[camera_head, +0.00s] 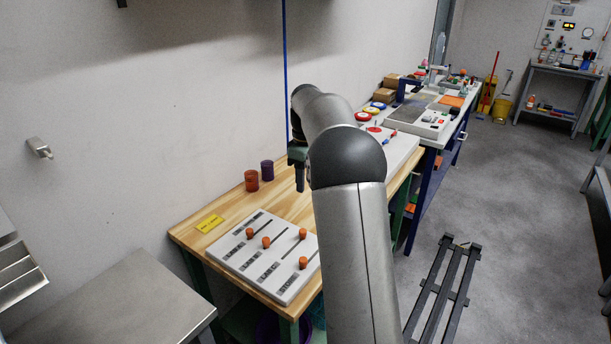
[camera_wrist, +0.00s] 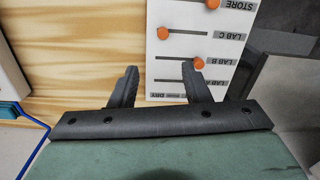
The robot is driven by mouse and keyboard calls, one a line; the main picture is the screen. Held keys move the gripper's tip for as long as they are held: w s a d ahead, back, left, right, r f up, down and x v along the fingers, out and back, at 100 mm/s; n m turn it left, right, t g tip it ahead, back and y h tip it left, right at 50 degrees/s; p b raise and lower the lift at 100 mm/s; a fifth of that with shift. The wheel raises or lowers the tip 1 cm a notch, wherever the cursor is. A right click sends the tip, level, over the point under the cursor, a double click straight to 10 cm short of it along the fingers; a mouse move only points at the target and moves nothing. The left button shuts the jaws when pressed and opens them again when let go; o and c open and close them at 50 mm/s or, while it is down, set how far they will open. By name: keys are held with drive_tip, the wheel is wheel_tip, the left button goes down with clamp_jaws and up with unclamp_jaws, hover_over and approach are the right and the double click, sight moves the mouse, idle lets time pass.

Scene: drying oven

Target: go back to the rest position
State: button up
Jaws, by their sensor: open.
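My gripper (camera_head: 299,178) hangs from my arm above the wooden table (camera_head: 285,200), pointing down. In the wrist view its two fingers (camera_wrist: 160,70) are spread apart with nothing between them. Beneath them lies the white slider board (camera_wrist: 172,85) with rows labelled STORE, LAB C, LAB B and DRY. An orange knob (camera_wrist: 198,63) shows close by the right fingertip; I cannot tell whether they touch. Another orange knob (camera_wrist: 163,33) sits on the row beyond. In the head view the same board (camera_head: 240,258) carries several orange knobs, and my arm hides its right side.
A yellow label (camera_head: 210,223) lies left of the board. A metal-topped bench (camera_head: 120,300) is at front left. A dark slatted rack (camera_head: 440,290) stands on the floor at right.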

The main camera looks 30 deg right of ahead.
drive_tip(key=shift+r, duration=0.5)
drive_tip(key=s+a+m, duration=0.4)
drive_tip(key=s+a, duration=1)
drive_tip(key=s, duration=0.1)
drive_tip(key=s+a+f+m, duration=0.1)
drive_tip(key=s+a+f, duration=0.2)
drive_tip(key=s, duration=0.7)
drive_tip(key=s+a+f+m, duration=0.2)
drive_tip(key=s+a+f, duration=0.1)
drive_tip(key=s, duration=0.7)
drive_tip(key=shift+f+t, duration=0.4)
drive_tip(key=shift+f, duration=0.2)
